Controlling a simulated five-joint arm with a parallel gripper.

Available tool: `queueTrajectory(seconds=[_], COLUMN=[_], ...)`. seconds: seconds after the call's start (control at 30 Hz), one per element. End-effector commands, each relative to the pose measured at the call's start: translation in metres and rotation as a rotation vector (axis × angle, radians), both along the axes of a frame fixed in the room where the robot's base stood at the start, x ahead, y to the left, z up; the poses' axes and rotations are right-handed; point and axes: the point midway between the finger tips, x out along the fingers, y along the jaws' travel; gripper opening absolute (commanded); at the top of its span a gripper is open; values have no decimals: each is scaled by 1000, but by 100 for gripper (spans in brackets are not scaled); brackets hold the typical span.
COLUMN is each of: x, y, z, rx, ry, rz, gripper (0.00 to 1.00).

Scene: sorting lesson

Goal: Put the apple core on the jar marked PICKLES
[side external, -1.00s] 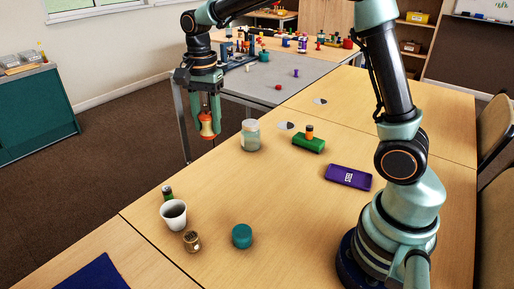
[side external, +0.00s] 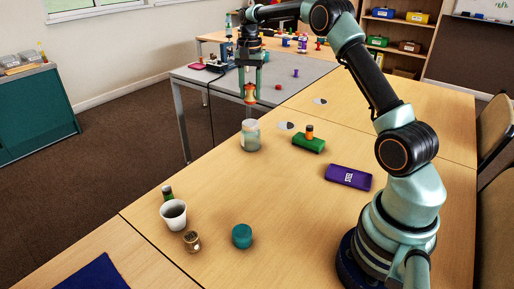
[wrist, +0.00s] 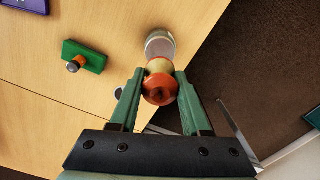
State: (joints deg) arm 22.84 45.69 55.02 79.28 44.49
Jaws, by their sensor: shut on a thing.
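My gripper (side external: 249,86) is shut on the apple core (side external: 250,94), which is red-orange at its ends with a pale waist. It holds the core upright in the air, above the glass jar (side external: 250,140). The jar is clear with a pale greyish lower part and stands on the wooden table near its far left edge. I cannot read any marking on it. In the wrist view the core (wrist: 159,92) sits between the green fingers (wrist: 159,96), and the jar (wrist: 160,42) shows just beyond it, partly covered by it.
Right of the jar are a green block with an orange knob (side external: 308,146) and a purple slab (side external: 348,177). The table's middle is clear.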

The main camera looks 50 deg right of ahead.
Motion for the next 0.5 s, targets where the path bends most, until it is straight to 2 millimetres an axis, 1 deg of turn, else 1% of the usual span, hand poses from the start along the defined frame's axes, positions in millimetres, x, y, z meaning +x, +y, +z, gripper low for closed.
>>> queueTrajectory(seconds=[0.03,0.1,0.27,0.5], x=[-1,-1,-1,-1], y=[0,0,0,1], z=[-9,-19,-33,-64], rx=[2,2,1,1], ry=[4,4,3,1], rz=[0,0,0,-1], gripper=[0,0,0,0])
